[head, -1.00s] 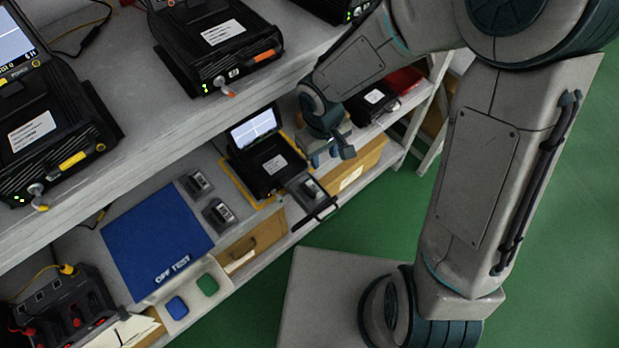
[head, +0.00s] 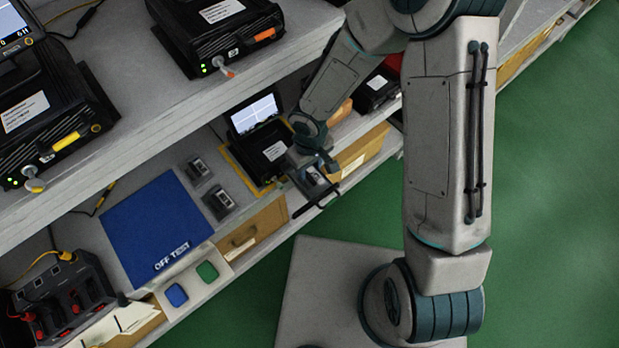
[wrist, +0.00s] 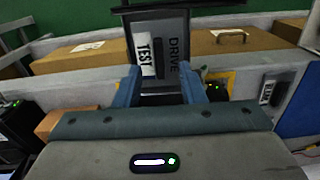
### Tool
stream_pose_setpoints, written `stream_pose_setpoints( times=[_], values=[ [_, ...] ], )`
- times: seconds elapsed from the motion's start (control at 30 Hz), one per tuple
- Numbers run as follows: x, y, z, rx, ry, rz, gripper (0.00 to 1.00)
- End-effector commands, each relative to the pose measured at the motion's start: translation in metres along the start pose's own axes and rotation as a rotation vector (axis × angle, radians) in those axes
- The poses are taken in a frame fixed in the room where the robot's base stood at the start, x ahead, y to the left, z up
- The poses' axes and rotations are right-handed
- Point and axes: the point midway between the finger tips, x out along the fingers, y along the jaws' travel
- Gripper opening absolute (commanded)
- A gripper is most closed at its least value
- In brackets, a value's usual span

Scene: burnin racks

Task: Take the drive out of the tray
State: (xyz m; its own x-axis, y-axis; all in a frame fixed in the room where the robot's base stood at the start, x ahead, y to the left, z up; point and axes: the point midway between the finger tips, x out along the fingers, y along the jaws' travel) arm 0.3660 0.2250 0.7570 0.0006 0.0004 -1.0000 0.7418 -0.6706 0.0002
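The drive (wrist: 160,45) is a dark grey block with a white TEST label. It lies in the pulled-out tray (head: 323,195) of a black tester (head: 262,148) with a lit screen on the lower shelf. The drive also shows in the head view (head: 314,176). My gripper (wrist: 160,78) has its two blue fingers spread on either side of the drive's near end. Whether they touch it I cannot tell. In the head view my gripper (head: 318,160) is at the tray, partly covering it and the tester's front.
Two more drives (head: 199,170) (head: 218,202) lie left of the tester. A blue OFF TEST mat (head: 155,225) is further left, with blue and green pads (head: 207,271) in front. The upper shelf with testers (head: 215,35) overhangs. Green floor is open at right.

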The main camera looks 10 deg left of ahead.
Motion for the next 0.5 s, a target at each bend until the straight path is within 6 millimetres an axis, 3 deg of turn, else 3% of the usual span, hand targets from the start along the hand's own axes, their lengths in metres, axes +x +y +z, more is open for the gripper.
stream_pose_setpoints(
  times=[0.23, 0.5],
  values=[
    [0.034, 0.000, -0.003, -0.001, -0.002, 0.000, 0.36],
    [0.039, 0.001, -0.003, 0.001, 0.000, 0.000, 0.36]
  ],
)
